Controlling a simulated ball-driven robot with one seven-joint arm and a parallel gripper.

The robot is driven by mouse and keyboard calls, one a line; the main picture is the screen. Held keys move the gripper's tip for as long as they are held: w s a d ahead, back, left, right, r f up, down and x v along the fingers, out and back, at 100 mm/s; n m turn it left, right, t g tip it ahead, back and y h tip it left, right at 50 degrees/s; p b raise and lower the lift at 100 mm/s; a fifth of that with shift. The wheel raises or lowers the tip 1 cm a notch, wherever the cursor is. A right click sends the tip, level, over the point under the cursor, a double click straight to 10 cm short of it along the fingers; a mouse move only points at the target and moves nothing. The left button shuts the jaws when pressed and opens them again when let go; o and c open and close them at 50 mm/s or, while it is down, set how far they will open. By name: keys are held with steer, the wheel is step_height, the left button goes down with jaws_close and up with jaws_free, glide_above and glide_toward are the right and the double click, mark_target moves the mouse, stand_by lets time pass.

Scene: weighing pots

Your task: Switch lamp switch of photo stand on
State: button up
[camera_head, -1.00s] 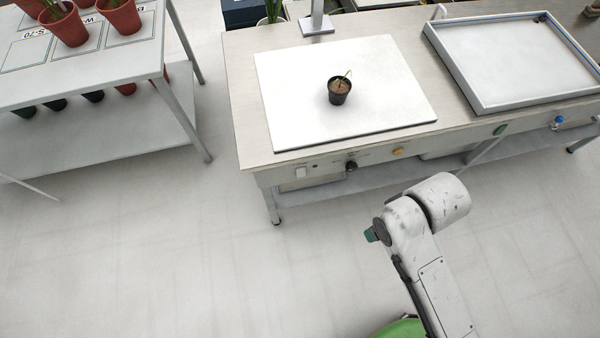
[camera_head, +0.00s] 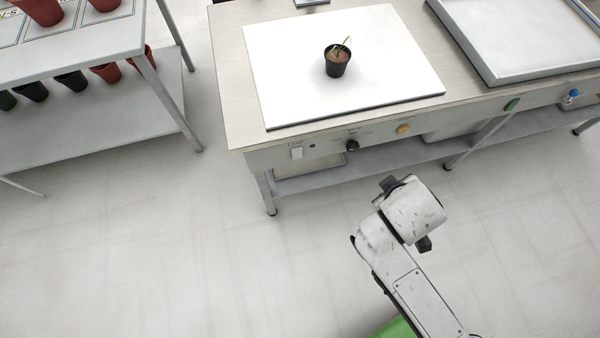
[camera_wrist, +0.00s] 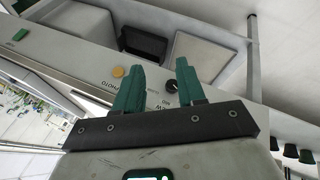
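The photo stand is a white board (camera_head: 270,105) on a bench, with a small black potted plant (camera_head: 337,60) on it. On the bench's front panel below it, a small white rocker switch (camera_head: 296,153) sits left of a black knob (camera_head: 352,146) and a yellow button (camera_head: 403,129). Whether the switch is on cannot be told. In the wrist view, my gripper (camera_wrist: 158,55) has its two green fingers apart and empty, with the knob (camera_wrist: 171,87) and yellow button (camera_wrist: 118,71) beyond. The white switch is not visible there. In the head view, my arm is in front of the bench, apart from the panel.
A shelf table with red pots (camera_head: 42,10) stands at the left. A white tray (camera_head: 490,70) sits on the bench's right part. A green control (camera_head: 511,104) and a blue one (camera_head: 571,95) are further right on the panel. The floor before the bench is clear.

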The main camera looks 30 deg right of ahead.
steer(key=w+f+t+b, duration=0.1)
steer(key=w+f+n+h+b, duration=0.1)
steer(key=b, duration=0.1)
steer(key=f+n+t+h+b, duration=0.1)
steer(key=f+b, duration=0.1)
steer(key=shift+w+a+t, duration=0.15)
steer(key=shift+w+t, duration=0.15)
steer(key=shift+w, duration=0.1)
steer(key=c, duration=0.5)
steer(key=w+a+f+n+t+b, duration=0.1)
steer(key=b, duration=0.2)
steer(key=w+a+f+n+t+h+b, duration=0.1)
steer(key=n+t+b, duration=0.1)
steer(key=b, duration=0.1)
steer(key=shift+w+a, duration=0.3)
steer(key=shift+a, duration=0.1)
jaws_close()
steer(key=w+a+f+n+t+y+b, duration=0.1)
steer(key=a+f+n+t+y+b, duration=0.2)
steer(key=a+n+t+b, duration=0.4)
steer(key=shift+w+a+f+n+b, duration=0.3)
steer(key=shift+a+f+n+b, duration=0.65)
steer(key=shift+a, duration=1.9)
steer(key=shift+r+b, duration=0.25)
steer(key=shift+b, duration=0.2)
